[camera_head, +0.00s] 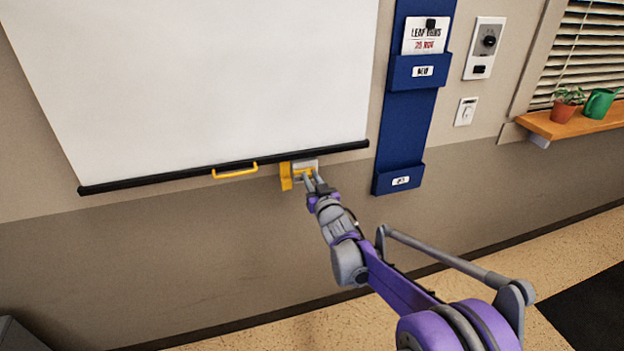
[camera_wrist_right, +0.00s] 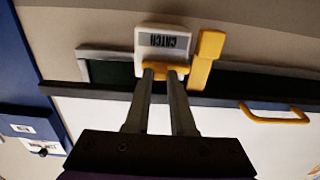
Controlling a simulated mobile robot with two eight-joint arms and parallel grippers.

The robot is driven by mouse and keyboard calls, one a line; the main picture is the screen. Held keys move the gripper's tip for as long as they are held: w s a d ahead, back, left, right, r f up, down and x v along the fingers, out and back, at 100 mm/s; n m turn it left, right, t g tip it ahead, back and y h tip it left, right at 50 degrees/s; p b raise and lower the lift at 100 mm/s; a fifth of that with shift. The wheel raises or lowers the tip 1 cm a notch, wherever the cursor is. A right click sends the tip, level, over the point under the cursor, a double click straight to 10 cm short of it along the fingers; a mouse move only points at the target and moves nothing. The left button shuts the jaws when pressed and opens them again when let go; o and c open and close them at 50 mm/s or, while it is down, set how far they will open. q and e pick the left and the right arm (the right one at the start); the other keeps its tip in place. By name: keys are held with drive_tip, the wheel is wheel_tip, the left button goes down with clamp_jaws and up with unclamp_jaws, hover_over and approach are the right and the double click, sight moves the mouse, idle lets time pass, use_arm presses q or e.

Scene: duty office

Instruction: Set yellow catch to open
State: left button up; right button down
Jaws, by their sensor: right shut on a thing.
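The yellow catch (camera_head: 286,177) is on the wall at the lower edge of the white screen, right of the screen's yellow handle (camera_head: 235,172). In the right wrist view, the catch's yellow upright piece (camera_wrist_right: 206,58) stands beside a pale plate (camera_wrist_right: 164,41) whose CATCH label appears upside down. My right gripper (camera_head: 312,179) reaches the catch from below right in the head view. In the right wrist view, its two fingers (camera_wrist_right: 165,73) are shut on a small yellow part of the catch just below the plate. The fingertips partly hide that part. My left gripper is not in view.
The white projection screen (camera_head: 200,70) with its dark bottom bar (camera_head: 130,184) hangs left of the catch. A blue wall holder (camera_head: 405,125) is close on the right. A wooden shelf (camera_head: 575,124) holds a plant and a green can. The wall below the catch is bare.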

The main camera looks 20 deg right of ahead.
drive_tip(key=shift+d, duration=0.2)
drive_tip(key=c, duration=1.2)
unclamp_jaws()
drive_tip(key=o, duration=0.4)
drive_tip(key=shift+d, duration=0.2)
drive_tip(key=shift+o, duration=0.2)
drive_tip(key=shift+a, duration=0.1)
drive_tip(key=s, duration=1.1)
